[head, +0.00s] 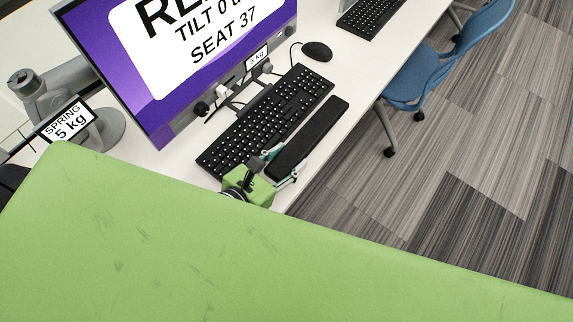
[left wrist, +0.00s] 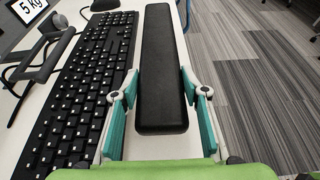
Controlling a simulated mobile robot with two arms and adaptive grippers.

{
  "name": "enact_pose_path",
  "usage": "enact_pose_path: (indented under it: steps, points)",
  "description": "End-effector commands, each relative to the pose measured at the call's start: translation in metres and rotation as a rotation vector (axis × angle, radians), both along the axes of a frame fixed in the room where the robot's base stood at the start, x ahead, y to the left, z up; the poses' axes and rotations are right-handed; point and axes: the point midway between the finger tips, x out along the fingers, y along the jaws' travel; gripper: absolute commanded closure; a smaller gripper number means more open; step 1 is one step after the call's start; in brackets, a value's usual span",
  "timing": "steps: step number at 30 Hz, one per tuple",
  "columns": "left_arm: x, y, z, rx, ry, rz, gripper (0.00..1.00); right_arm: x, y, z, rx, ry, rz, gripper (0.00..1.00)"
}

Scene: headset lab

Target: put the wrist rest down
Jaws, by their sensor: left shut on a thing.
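The wrist rest (head: 312,134) is a long black padded bar along the front of the keyboard, near the desk's front edge. My left gripper (head: 280,166) is at its near end, with one teal finger on each long side. In the left wrist view the wrist rest (left wrist: 161,65) runs straight away between the fingertips of my left gripper (left wrist: 160,90), which are shut on its sides. I cannot tell whether its underside touches the desk. The white desk (head: 342,55) shows around it. My right gripper is in neither view.
A black keyboard (head: 262,122) lies close beside the wrist rest, with a mouse (head: 317,51) beyond it. A monitor (head: 190,50) on an arm stands behind. A blue chair (head: 440,75) is beyond the front edge. My green arm cover fills the lower head view.

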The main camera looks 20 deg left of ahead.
Motion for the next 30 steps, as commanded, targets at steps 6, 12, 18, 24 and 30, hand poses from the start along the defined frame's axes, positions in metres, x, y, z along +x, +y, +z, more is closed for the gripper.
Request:
enact_pose_path:
  steps: [6,12,18,24,30]
  points:
    - [-0.001,0.000,-0.030,-0.001,0.001,0.002,0.85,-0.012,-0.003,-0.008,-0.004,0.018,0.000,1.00]
    - [0.000,0.000,-0.030,0.000,0.000,0.000,0.85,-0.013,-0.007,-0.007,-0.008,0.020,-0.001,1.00]
    - [-0.001,0.000,-0.033,0.000,0.002,0.000,0.51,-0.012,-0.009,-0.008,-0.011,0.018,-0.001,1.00]
    - [-0.001,0.000,-0.033,0.000,0.002,0.000,0.42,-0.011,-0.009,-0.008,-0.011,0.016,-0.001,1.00]
    - [-0.001,0.000,-0.031,0.000,0.002,0.000,0.42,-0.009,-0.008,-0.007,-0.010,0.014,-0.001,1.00]
